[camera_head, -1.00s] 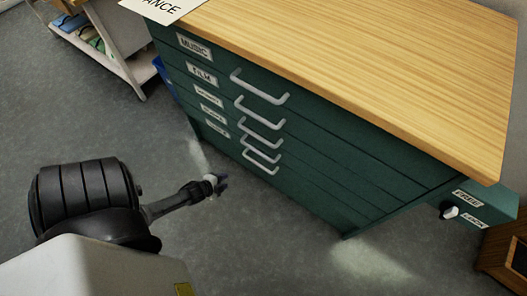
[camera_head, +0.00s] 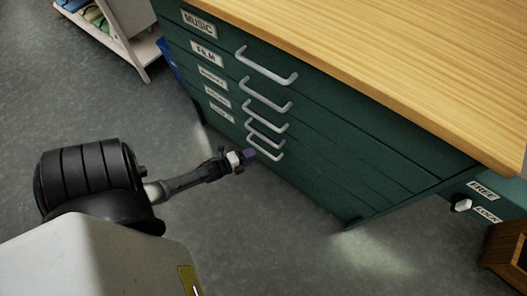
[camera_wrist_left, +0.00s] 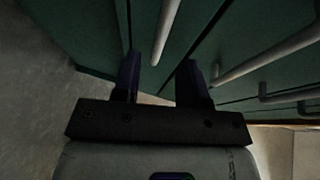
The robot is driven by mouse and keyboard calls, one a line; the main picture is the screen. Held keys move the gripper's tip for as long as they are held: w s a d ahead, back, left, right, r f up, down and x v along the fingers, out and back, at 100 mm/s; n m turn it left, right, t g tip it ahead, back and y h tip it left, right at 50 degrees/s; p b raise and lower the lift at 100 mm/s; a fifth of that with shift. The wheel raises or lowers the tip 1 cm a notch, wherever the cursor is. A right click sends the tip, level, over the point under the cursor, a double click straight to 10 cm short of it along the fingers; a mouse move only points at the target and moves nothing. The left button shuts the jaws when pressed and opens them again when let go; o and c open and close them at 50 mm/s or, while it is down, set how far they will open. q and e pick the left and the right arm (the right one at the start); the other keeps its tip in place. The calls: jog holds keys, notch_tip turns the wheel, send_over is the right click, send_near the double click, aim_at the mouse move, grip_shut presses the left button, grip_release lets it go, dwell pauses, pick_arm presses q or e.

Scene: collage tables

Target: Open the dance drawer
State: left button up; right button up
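A green cabinet (camera_head: 330,165) has several stacked drawers with pale bar handles and white labels. The top label reads MUSIC (camera_head: 199,24) and the one below reads FILM (camera_head: 207,53). The lower labels (camera_head: 217,96) are too small to read, so I cannot tell which one says dance. My left gripper (camera_head: 250,156) is close to the lowest handle (camera_head: 268,156) in the head view. In the left wrist view its two fingers (camera_wrist_left: 161,70) are apart, with a handle bar (camera_wrist_left: 165,30) in line with the gap. Contact is not clear. My right gripper is out of view.
The wooden top (camera_head: 390,55) overhangs the drawers. A white shelf rack (camera_head: 140,45) stands at the upper left. The grey floor (camera_head: 260,235) before the cabinet is clear.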

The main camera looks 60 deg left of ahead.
aim_at(263, 150)
pick_arm(q)
jog(key=w+b, duration=0.1)
jog(key=w, duration=0.2)
jog(key=w+f+b, duration=0.1)
jog(key=w, duration=0.1)
jog(key=shift+w+a+f, duration=0.1)
jog(key=shift+w, duration=0.65)
jog(key=c, duration=0.6)
grip_shut()
